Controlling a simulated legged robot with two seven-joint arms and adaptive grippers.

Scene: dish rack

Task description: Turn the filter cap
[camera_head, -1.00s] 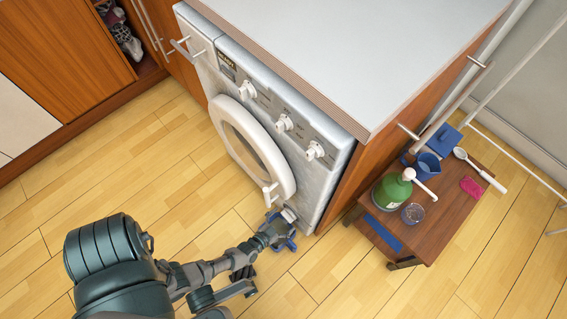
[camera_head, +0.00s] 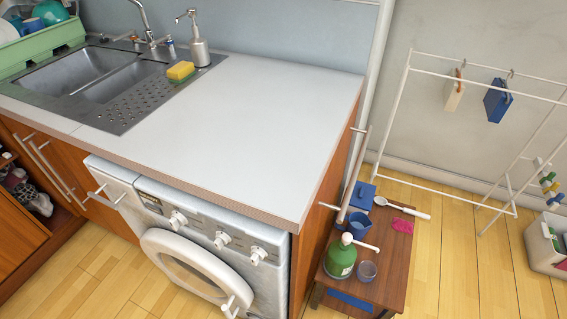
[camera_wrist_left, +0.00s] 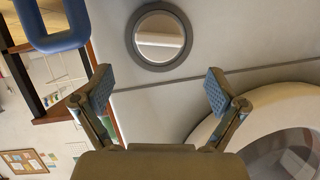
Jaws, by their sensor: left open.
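In the left wrist view, a round filter cap (camera_wrist_left: 132,38) with a dark grey rim and a pale, shiny middle is set in the white front panel of the washing machine. The washing machine (camera_head: 190,213) also shows in the head view, where the cap is hidden. My left gripper (camera_wrist_left: 155,90) is open, with its two blue-padded fingers spread apart. The cap lies beyond the fingertips, at the upper middle of the wrist view, and nothing is between the fingers. The left arm is out of the head view. My right gripper is in neither view.
The round door (camera_head: 150,247) of the machine also shows in the wrist view. A low wooden table (camera_head: 395,270) beside the counter holds a green bottle (camera_head: 340,260), a blue mug and a small cup. A blue loop (camera_wrist_left: 62,43) shows at the wrist view's upper left.

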